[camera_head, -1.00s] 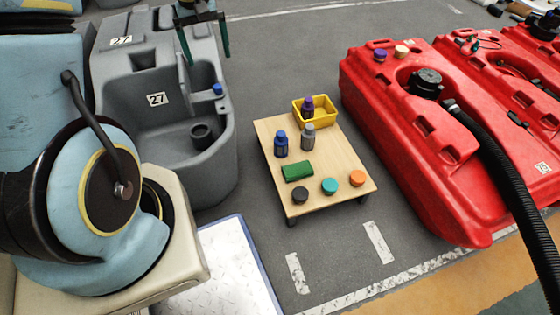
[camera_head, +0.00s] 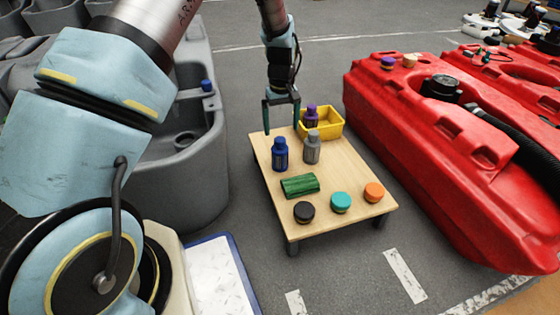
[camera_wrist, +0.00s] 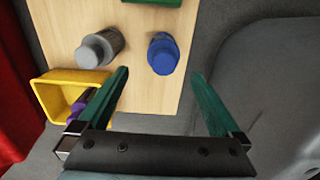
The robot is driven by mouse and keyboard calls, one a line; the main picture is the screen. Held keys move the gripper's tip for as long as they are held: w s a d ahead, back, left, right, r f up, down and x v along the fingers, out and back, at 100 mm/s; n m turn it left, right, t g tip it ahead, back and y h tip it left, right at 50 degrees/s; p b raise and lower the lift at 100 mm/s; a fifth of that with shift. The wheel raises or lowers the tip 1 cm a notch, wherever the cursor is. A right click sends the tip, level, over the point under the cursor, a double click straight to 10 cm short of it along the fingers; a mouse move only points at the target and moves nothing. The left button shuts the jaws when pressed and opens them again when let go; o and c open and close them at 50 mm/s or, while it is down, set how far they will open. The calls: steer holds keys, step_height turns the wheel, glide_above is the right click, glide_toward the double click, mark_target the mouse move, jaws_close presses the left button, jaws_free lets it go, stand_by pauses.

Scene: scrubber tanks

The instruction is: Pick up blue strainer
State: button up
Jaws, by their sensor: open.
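A dark blue bottle-shaped piece (camera_head: 280,154) stands upright on the small wooden table, left of a grey one; it is the likeliest blue strainer. In the wrist view the blue piece (camera_wrist: 163,53) is seen from above, just beyond the fingertips. A smaller blue cap-like piece (camera_head: 207,85) sits on the grey tank's rim. My gripper (camera_head: 281,129) points down above the table's far-left part, behind the blue bottle-shaped piece in the head view. Its green fingers (camera_wrist: 160,73) are wide apart and empty.
The wooden table (camera_head: 345,217) also bears a grey bottle (camera_head: 312,147), a yellow bin (camera_head: 329,122) with a purple bottle (camera_head: 310,116), a green block (camera_head: 299,185) and black, teal and orange round pieces. A grey tank (camera_head: 190,190) stands left, a red tank (camera_head: 440,170) right.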

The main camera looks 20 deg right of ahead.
mark_target(281, 138)
step_height(281, 138, down, 4)
steer(key=shift+a+f+b, duration=0.1)
steer(key=shift+f+b, duration=0.05)
steer(key=shift+b, duration=0.65)
steer(key=f+b, duration=0.1)
steer(key=f, duration=0.1)
steer(key=f+b, duration=0.2)
steer(key=f, duration=0.1)
steer(key=shift+s+a+b, duration=0.1)
steer(key=shift+a+b, duration=0.1)
steer(key=shift+b, duration=0.1)
steer(key=shift+r, duration=0.1)
steer(key=c, duration=1.4)
